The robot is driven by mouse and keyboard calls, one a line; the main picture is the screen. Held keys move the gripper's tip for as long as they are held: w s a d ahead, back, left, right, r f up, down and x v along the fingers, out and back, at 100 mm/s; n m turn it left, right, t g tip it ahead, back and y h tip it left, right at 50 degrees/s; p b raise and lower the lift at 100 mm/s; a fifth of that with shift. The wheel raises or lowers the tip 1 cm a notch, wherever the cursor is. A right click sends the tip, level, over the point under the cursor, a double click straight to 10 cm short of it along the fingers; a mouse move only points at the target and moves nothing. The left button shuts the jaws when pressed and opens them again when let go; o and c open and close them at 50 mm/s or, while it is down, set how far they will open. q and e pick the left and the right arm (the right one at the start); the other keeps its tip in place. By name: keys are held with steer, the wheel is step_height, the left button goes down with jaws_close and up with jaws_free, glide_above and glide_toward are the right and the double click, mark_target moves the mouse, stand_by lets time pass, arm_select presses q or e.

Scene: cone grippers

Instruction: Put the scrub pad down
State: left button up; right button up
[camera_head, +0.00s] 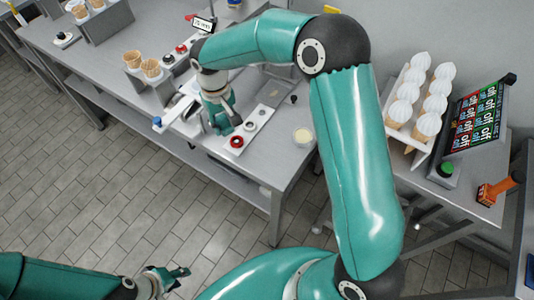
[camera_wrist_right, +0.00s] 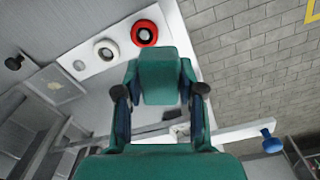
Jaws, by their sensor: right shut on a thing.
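My right gripper (camera_head: 221,118) is over the steel worktop (camera_head: 275,165), beside the strip with the round buttons. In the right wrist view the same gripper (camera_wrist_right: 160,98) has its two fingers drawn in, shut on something. A flat teal-green face shows between the fingers. It matches the gripper's colour, so I cannot tell clearly whether it is the scrub pad or part of the gripper. I see no scrub pad lying loose on the worktop. My left gripper (camera_head: 172,275) is low, over the tiled floor, empty, with its fingers apart.
A rack of white-topped cones (camera_head: 428,125), a sign board (camera_head: 480,115) and an orange item (camera_head: 487,194) are at the right.

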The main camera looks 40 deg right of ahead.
steer(key=shift+d, duration=0.1)
steer(key=shift+d+r+n+b, duration=0.3)
steer(key=shift+n+b, duration=0.15)
steer(key=shift+n, duration=0.25)
steer(key=s+d+r+n+b, duration=0.3)
steer(key=d+r+n+b, duration=0.15)
steer(key=n, duration=0.55)
step_height(320, 180, up, 6)
steer(key=n+b, duration=0.4)
steer(key=n, duration=0.7)
glide_above(268, 155)
step_height(268, 155, down, 20)
steer(key=shift+a+r+b, duration=0.1)
steer(key=shift+b, duration=0.4)
steer(key=o, duration=1.1)
